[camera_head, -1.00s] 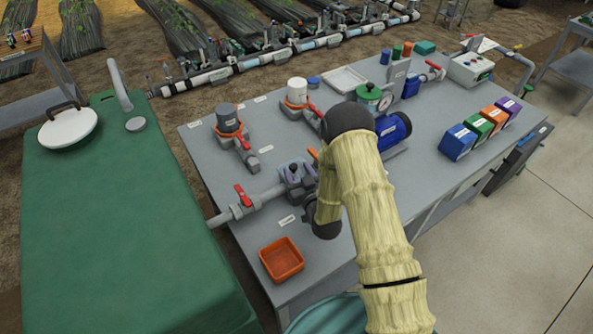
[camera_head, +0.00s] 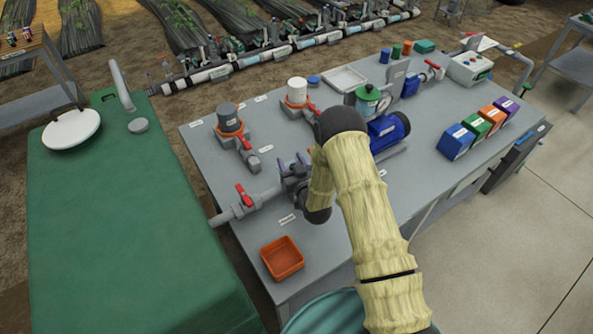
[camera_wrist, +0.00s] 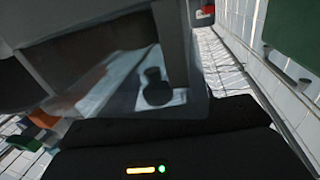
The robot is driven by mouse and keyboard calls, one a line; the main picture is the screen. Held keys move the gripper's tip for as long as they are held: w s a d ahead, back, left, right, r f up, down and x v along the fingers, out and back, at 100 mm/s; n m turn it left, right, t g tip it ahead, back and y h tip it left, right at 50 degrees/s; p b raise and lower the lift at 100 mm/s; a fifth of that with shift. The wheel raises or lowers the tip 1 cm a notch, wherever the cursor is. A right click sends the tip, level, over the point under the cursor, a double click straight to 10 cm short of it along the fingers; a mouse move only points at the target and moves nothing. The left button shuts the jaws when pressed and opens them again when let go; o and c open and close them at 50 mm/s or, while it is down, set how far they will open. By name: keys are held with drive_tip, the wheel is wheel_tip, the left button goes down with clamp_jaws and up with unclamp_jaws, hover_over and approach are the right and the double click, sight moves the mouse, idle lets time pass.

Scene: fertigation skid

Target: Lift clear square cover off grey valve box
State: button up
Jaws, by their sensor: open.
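The grey valve box (camera_head: 292,180) sits on the grey pipe line on the bench, left of my arm in the head view and partly hidden by it. In the wrist view, a pale, see-through square cover (camera_wrist: 181,97) with a dark round knob (camera_wrist: 155,88) shows close up, partly hidden by dark and grey parts. My gripper (camera_wrist: 160,130) shows as a dark body with small lights in the wrist view, close to the cover. It is open and holds nothing that I can see. My arm hides its fingertips in the head view; contact cannot be told.
A red-handled valve (camera_head: 244,197) stands left of the box. An orange tray (camera_head: 282,258) lies in front. A grey-topped filter (camera_head: 230,122), a white-topped filter (camera_head: 297,92) and a blue pump (camera_head: 389,130) stand behind and right. Bare bench (camera_head: 330,240) lies around the tray.

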clamp_jaws()
drive_tip(key=shift+r, duration=0.1)
wheel_tip(320, 180, up, 10)
drive_tip(key=b, duration=0.2)
idle(0.4)
idle(0.5)
